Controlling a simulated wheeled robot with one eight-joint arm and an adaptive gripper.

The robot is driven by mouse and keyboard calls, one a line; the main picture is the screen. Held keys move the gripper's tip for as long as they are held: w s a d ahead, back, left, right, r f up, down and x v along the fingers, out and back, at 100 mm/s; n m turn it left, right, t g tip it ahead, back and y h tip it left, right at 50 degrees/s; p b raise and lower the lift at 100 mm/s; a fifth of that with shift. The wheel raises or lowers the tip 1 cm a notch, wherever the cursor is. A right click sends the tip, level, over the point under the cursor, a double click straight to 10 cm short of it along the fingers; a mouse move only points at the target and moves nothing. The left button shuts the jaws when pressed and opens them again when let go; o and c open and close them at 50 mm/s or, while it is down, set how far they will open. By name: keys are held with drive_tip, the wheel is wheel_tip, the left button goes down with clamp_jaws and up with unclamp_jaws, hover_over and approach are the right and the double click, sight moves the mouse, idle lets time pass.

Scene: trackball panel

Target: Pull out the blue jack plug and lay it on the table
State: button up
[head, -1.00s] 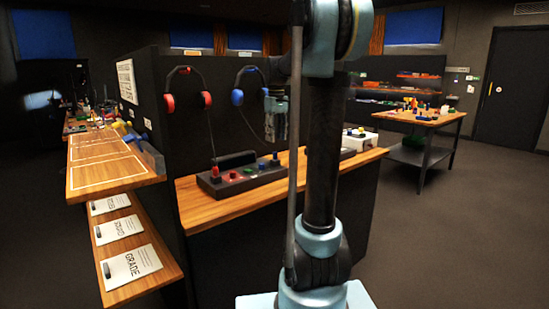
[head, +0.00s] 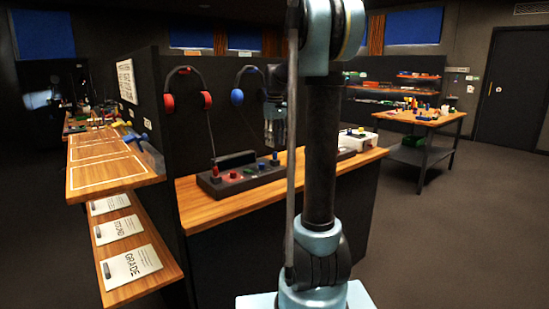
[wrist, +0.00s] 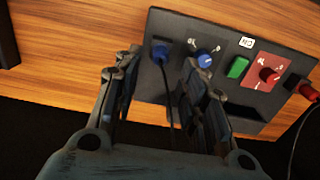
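The blue jack plug (wrist: 160,53) stands in the dark panel (wrist: 150,88), with a black cable running from it. In the wrist view my gripper (wrist: 157,66) is open, with one finger on each side of the plug's line; I cannot tell whether either touches it. In the head view my gripper (head: 275,135) points down just above the plug (head: 275,157) at the panel's right end. The wooden table (head: 220,207) carries the panel, and its bare wood (wrist: 70,45) shows left of the panel in the wrist view.
A blue knob (wrist: 204,58) is close beside the right finger. A green button (wrist: 237,67), a red knob (wrist: 268,75) and a red plug (wrist: 308,91) follow to the right. Red headphones (head: 187,88) and blue headphones (head: 238,96) hang behind. A white box (head: 357,139) stands farther right.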

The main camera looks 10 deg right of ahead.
sight(275, 159)
drive_tip(key=shift+f, duration=3.05)
clamp_jaws()
drive_tip(key=shift+r, duration=0.1)
drive_tip(key=shift+r, duration=2.85)
